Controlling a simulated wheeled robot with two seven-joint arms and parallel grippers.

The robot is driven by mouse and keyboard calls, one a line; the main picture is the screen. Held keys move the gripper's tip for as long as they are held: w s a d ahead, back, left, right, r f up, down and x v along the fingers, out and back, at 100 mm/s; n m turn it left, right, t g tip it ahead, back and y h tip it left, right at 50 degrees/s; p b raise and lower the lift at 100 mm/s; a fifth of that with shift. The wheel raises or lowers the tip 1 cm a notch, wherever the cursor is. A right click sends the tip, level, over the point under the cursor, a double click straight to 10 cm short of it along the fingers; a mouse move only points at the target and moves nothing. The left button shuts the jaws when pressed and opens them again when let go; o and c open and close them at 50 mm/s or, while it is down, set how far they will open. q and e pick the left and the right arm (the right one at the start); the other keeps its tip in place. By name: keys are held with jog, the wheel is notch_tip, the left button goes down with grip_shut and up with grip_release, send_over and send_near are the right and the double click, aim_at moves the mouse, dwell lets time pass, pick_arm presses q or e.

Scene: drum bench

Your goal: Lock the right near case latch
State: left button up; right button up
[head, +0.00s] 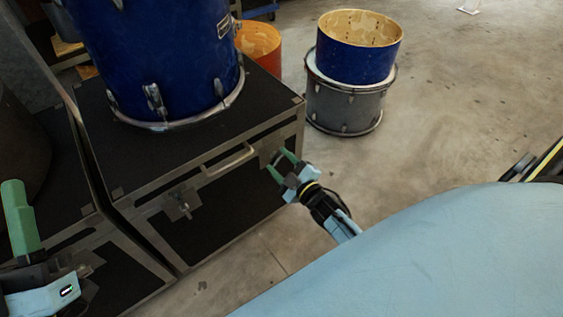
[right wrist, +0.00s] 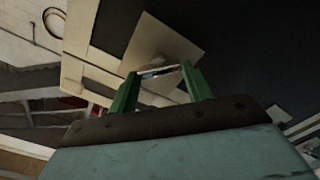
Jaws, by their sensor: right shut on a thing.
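The black case (head: 262,100) with metal edging stands at the left middle of the head view. My right gripper (head: 279,166) is at the right end of the case's front face, at the right near latch. In the right wrist view its green fingers (right wrist: 160,84) are shut on the small metal latch (right wrist: 158,71) in front of a pale square plate (right wrist: 165,52). The fingers partly hide the latch in the head view, and I cannot tell its turn. The other near latch (head: 182,203) shows left of the handle (head: 229,161). My left gripper (head: 20,215) is at the lower left, apart from the case.
A large blue drum (head: 160,50) stands on the case lid. A blue drum shell (head: 355,60) sits on a grey drum (head: 343,105) on the floor at the back right. An orange drum (head: 260,45) is behind the case. The floor (head: 440,120) to the right is mostly clear.

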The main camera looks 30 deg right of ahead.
jog(key=n, duration=0.4)
jog(key=shift+f+b, duration=0.15)
jog(key=shift+b, duration=0.15)
jog(key=shift+n, duration=1)
jog(key=shift+n+b, duration=0.35)
jog(key=shift+n, duration=0.75)
pick_arm(q)
jog(key=shift+s+a+r+t, duration=0.2)
jog(key=shift+s+r+t, duration=0.2)
jog(key=shift+s+t, duration=0.4)
jog(key=shift+r+t+h, duration=0.25)
jog(key=shift+t+h, duration=0.05)
pick_arm(e)
jog(key=shift+n, duration=0.3)
jog(key=o, duration=1)
jog(key=shift+s, duration=0.1)
